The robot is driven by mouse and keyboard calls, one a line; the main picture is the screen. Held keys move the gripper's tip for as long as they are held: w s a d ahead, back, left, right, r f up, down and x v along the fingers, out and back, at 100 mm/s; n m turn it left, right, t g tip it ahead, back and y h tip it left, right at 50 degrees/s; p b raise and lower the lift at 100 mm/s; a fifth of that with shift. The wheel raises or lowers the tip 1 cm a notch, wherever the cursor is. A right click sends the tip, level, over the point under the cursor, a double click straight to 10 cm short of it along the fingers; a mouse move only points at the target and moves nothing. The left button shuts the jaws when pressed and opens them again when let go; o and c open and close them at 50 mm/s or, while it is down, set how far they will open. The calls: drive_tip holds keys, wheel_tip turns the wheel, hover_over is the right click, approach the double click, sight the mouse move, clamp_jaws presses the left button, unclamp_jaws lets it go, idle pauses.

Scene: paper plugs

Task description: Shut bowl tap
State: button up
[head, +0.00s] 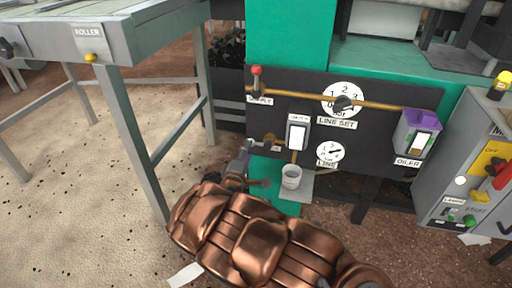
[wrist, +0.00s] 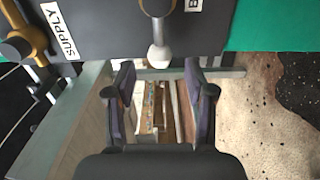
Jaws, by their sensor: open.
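I cannot tell whether a finger touches the knob. The tap's label is mostly hidden, with only a "B" showing in the wrist view.
A supply valve with a red knob (head: 256,72) is above left, on the brass pipe. A grey cup (head: 291,177) stands below the unit. A roller table (head: 110,42) with metal legs is close on the left. A control box (head: 470,175) is at right.

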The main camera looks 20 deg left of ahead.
sight(258, 144)
drive_tip(key=shift+w, duration=0.1)
drive_tip(key=shift+w+p, duration=1.8)
drive_tip(key=shift+w, duration=0.1)
drive_tip(key=c, duration=0.8)
